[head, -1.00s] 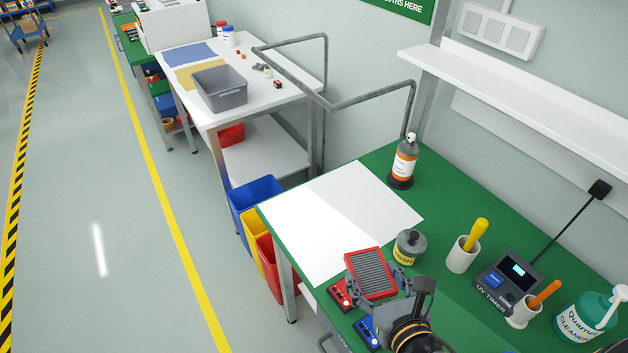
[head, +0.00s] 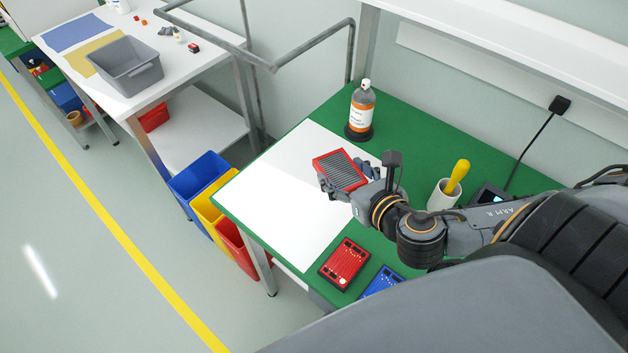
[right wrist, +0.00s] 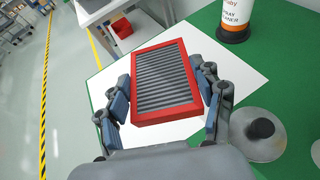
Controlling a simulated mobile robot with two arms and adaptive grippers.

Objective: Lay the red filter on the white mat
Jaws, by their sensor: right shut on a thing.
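The red filter (head: 338,169) has a red frame around grey pleats. My right gripper (head: 347,185) is shut on it and holds it over the white mat (head: 275,202). In the right wrist view the filter (right wrist: 165,80) sits between both fingers of the gripper (right wrist: 165,100), with the mat (right wrist: 252,85) behind it. I cannot tell how high the filter is above the mat. The white mat lies flat on the green bench; my right gripper and the filter hide part of it. My left gripper is not in view.
A spray bottle (head: 360,110) stands just behind the mat's far right corner. A red box (head: 344,262) and a blue box (head: 383,284) lie near the bench's front edge. Much of the mat is clear.

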